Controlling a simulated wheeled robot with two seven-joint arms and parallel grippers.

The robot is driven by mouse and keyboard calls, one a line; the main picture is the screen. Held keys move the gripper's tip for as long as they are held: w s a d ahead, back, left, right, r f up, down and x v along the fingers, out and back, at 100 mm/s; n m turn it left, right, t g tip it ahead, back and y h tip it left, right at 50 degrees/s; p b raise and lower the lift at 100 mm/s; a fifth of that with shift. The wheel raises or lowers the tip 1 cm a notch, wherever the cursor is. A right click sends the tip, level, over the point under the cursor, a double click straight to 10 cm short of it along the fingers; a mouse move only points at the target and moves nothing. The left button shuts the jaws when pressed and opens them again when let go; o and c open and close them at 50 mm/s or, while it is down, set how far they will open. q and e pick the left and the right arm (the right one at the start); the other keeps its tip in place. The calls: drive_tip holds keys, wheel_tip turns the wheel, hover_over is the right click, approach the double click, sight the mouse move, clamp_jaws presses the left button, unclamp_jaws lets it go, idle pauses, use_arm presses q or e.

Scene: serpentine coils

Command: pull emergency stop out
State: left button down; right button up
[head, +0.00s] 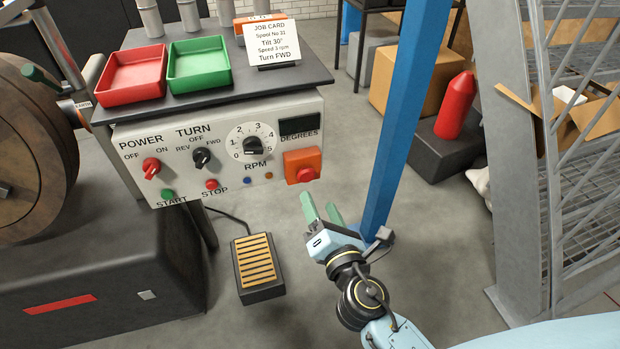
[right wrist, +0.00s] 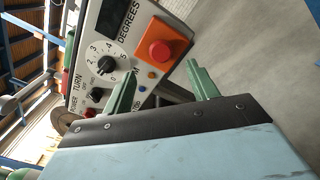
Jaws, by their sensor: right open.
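The emergency stop (head: 305,174) is a red round button on an orange box (head: 302,160) at the right end of the white control panel. It also shows in the right wrist view (right wrist: 160,51), in front of and between the finger directions. My right gripper (head: 320,207) has green fingers that are open and empty. It is below and slightly right of the button in the head view, apart from it. The fingers also show in the right wrist view (right wrist: 160,87). My left gripper is not in view.
The control panel (head: 225,183) carries knobs, a dial and small buttons. A shelf above holds a red tray (head: 133,76), a green tray (head: 198,64) and a job card (head: 272,42). A blue post (head: 398,110) stands close to my right gripper. A foot pedal (head: 258,268) is on the floor.

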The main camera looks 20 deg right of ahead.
sight(308, 177)
drive_tip(key=w, duration=0.6)
drive_tip(key=shift+w+d, duration=0.1)
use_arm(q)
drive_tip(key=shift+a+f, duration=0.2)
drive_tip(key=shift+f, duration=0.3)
use_arm(e)
drive_tip(key=shift+w, duration=0.75)
clamp_jaws()
drive_tip(key=shift+s+f, duration=0.1)
drive_tip(key=shift+s, duration=0.8)
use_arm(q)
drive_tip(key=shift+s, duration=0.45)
use_arm(e)
unclamp_jaws()
drive_tip(key=shift+s, duration=0.1)
